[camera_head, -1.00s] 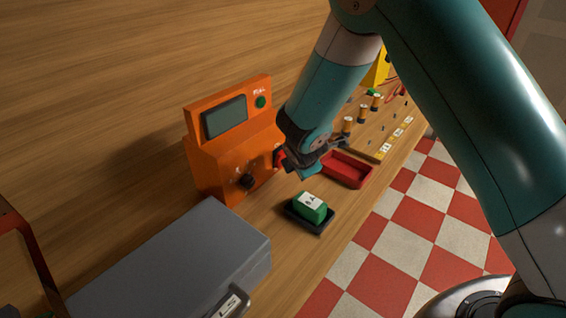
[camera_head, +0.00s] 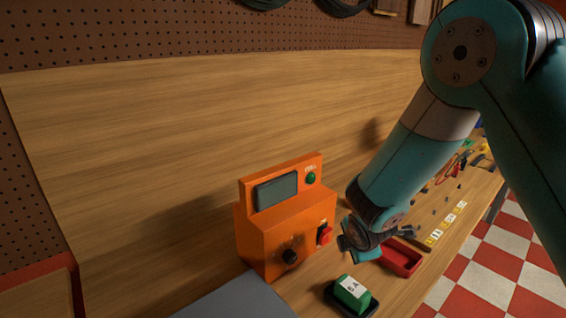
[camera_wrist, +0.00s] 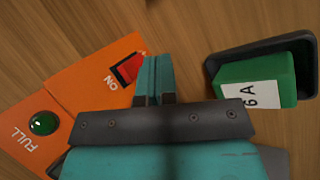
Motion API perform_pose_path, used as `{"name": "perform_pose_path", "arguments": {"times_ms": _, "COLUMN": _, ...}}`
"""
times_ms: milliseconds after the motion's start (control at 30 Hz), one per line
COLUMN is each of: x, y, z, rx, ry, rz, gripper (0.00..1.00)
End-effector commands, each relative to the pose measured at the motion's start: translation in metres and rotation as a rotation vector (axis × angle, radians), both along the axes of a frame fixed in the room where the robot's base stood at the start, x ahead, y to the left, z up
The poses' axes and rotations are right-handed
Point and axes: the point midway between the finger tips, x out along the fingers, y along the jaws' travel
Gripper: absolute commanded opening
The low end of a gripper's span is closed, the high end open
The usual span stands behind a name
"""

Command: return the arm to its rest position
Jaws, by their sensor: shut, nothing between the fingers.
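My gripper (camera_head: 355,250) is at the end of the teal arm, just right of the orange device (camera_head: 280,240) on the bench. In the wrist view its fingers (camera_wrist: 154,78) are shut together with nothing between them. They lie in front of the orange panel beside the red switch (camera_wrist: 130,67) marked ON. I cannot tell whether they touch the switch, which also shows in the head view (camera_head: 324,235). The arm is bent, with its elbow high at the right.
A green block labelled 6A (camera_head: 352,292) sits in a black tray (camera_head: 331,296) below the gripper. A red tray (camera_head: 408,262) is right of the gripper. A grey case (camera_head: 240,300) lies at the front. Labelled spots and small parts line the bench further right.

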Motion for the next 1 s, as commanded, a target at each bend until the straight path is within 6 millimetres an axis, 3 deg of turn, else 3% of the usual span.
{"name": "perform_pose_path", "arguments": {"times_ms": 167, "x": -0.05, "y": 0.019, "z": 0.064, "rx": 0.337, "ry": 0.124, "rz": -0.295, "gripper": 0.0}}
{"name": "perform_pose_path", "arguments": {"times_ms": 400, "x": -0.164, "y": 0.047, "z": 0.147, "rx": 0.69, "ry": 0.418, "rz": -0.686, "gripper": 0.0}}
{"name": "perform_pose_path", "arguments": {"times_ms": 600, "x": -0.249, "y": 0.054, "z": 0.186, "rx": 0.766, "ry": 0.606, "rz": -0.891, "gripper": 0.0}}
{"name": "perform_pose_path", "arguments": {"times_ms": 700, "x": -0.273, "y": 0.053, "z": 0.194, "rx": 0.765, "ry": 0.651, "rz": -0.943, "gripper": 0.0}}
{"name": "perform_pose_path", "arguments": {"times_ms": 800, "x": -0.283, "y": 0.054, "z": 0.197, "rx": 0.763, "ry": 0.671, "rz": -0.967, "gripper": 0.0}}
{"name": "perform_pose_path", "arguments": {"times_ms": 1000, "x": -0.285, "y": 0.054, "z": 0.197, "rx": 0.76, "ry": 0.675, "rz": -0.974, "gripper": 0.0}}
